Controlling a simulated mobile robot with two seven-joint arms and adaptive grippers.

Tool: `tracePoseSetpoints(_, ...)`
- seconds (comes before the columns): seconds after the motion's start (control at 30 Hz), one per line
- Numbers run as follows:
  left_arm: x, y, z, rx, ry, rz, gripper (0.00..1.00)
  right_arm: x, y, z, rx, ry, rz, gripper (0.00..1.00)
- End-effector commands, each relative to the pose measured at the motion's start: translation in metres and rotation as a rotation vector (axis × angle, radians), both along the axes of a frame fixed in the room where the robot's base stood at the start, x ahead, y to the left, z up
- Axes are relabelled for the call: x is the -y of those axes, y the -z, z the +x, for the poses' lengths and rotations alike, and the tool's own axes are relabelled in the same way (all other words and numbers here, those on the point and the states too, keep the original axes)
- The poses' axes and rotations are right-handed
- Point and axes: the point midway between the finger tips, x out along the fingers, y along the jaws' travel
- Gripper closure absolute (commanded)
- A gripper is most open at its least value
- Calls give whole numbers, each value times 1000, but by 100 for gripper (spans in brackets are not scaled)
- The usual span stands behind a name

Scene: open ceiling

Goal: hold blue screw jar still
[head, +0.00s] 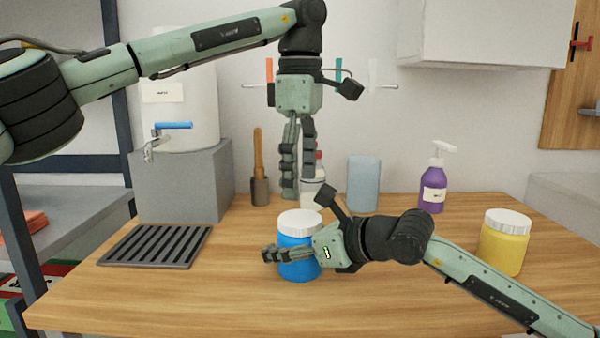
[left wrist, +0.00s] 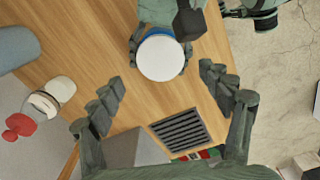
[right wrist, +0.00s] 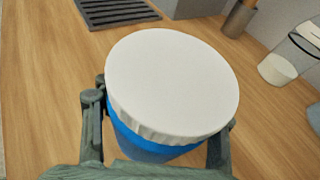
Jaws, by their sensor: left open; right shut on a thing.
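The blue screw jar (head: 298,268) stands upright on the wooden table with its white lid (head: 300,223) on. My right gripper (head: 290,254) is shut around the jar's blue body from the right side. The right wrist view shows the lid (right wrist: 172,82) close up, with a finger on each side of the blue body (right wrist: 150,148). My left gripper (head: 298,185) is open and empty, pointing down above and slightly behind the jar. In the left wrist view the lid (left wrist: 161,58) lies beyond the spread fingers (left wrist: 160,90).
A yellow jar (head: 503,247) with a white lid stands at the right. A purple pump bottle (head: 433,190), a blue-grey cylinder (head: 363,183) and a white bottle with a red top (head: 313,190) stand at the back. A dark slotted rack (head: 155,246) lies at the left.

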Motion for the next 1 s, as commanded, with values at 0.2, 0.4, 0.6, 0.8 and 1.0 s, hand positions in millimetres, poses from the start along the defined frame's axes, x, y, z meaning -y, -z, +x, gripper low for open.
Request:
tracePoseSetpoints(0.2,0,-16,0,-1,351,-1,21,0,0,0,-1,0,-1,100)
tracePoseSetpoints(0.4,-1,-17,0,-4,497,0,21,0,0,0,-1,0,-1,100)
tracePoseSetpoints(0.6,-1,8,-1,-5,508,0,21,0,0,0,-1,0,-1,100)
tracePoseSetpoints(0.8,-1,38,-1,-4,505,0,21,0,0,0,-1,0,-1,100)
tracePoseSetpoints(1.0,-1,56,0,-3,503,0,21,0,0,0,-1,0,-1,100)
